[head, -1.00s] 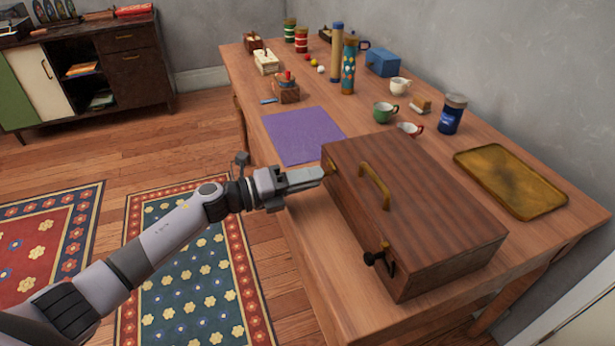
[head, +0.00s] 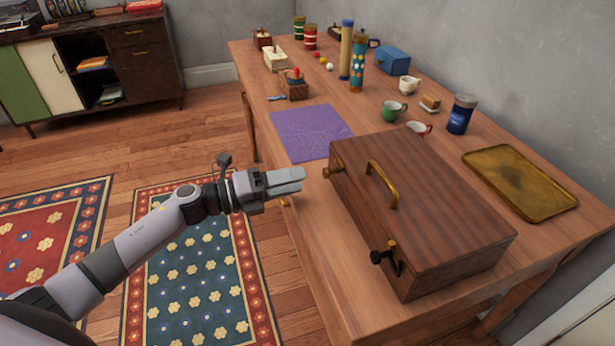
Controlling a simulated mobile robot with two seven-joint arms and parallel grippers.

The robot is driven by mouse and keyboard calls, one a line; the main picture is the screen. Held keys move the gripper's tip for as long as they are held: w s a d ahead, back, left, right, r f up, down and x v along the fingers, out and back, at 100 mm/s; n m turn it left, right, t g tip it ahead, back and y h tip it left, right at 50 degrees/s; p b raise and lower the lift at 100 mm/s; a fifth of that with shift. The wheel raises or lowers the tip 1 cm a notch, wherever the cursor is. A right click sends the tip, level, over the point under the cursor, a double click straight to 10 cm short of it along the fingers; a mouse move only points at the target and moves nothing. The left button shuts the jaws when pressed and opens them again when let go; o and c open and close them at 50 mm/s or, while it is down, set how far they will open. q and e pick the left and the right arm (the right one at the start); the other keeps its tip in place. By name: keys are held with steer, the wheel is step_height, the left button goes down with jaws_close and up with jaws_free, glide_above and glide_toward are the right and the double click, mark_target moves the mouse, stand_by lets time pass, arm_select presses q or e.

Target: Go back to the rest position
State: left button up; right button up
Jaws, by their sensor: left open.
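My left gripper (head: 288,181) is in the head view, just left of the wooden case and over the table's left edge. It is open, with nothing seen between its fingers, and is apart from the case. The closed brown wooden case (head: 440,200) lies on the table, with a brass handle (head: 381,184) on top and latches on its left side, one near the far corner (head: 331,171) and one near the front (head: 387,259). My right gripper is not in view.
The wooden table (head: 325,245) holds a purple cloth (head: 312,132), a brass tray (head: 518,182), a blue jar (head: 461,114), a green cup (head: 394,110), a blue box (head: 393,60) and tall cylinders (head: 346,50) farther back. Open floor with rugs (head: 190,290) lies to the left.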

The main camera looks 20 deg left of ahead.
arm_select(q)
steer(key=shift+v, duration=0.95)
steer(key=s+f+n+y+p, duration=0.3)
steer(key=s+n+y, duration=0.1)
steer(key=s+n, duration=0.4)
steer(key=s+a+f+n+y+p, duration=0.1)
steer(key=s+f+n+y+p, duration=0.2)
steer(key=s+n, duration=0.5)
steer(key=s+f+n+y+p, duration=0.3)
steer(key=s+n+y+p, duration=0.2)
steer(key=n, duration=1)
steer(key=s, duration=0.2)
steer(key=shift+s+a+f+n+y, duration=0.2)
steer(key=shift+s+a+n+y, duration=0.1)
steer(key=shift+s+y, duration=0.1)
steer(key=shift+w+d, duration=0.1)
